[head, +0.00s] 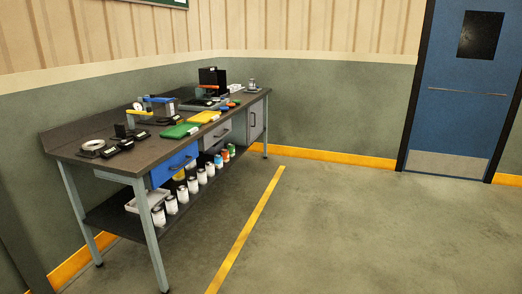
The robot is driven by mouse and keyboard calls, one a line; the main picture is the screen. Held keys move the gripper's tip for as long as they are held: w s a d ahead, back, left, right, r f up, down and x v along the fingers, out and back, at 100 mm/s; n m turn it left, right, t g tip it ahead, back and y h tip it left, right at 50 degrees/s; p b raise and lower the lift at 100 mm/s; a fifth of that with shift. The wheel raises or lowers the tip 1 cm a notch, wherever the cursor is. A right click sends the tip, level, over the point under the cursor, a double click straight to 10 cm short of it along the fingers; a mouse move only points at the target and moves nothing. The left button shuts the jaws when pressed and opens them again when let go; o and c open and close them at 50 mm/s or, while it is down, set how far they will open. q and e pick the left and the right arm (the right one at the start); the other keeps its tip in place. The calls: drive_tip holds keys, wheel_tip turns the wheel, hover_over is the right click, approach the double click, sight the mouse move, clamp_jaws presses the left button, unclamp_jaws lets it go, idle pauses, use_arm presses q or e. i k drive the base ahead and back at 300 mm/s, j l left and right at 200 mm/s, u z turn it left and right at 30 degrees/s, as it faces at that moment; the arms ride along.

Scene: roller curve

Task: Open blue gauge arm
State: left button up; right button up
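A small gauge with a blue arm (158,99) stands toward the back of the workbench, left of centre in the head view. Its blue arm looks roughly level, but it is too small to tell whether it is open or shut. A yellow-armed device (139,112) stands just in front of it and to the left. A device with an orange arm (208,87) stands farther along the bench. Neither of my grippers is in view.
The dark-topped workbench (86,147) runs along the wall, with a blue drawer (174,164) and a lower shelf holding several jars. Green (180,131) and yellow (204,117) items lie at its front edge. The floor (325,225) to the right is clear. A blue door (463,105) is at right.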

sight(159, 100)
drive_tip(key=i, duration=2.05)
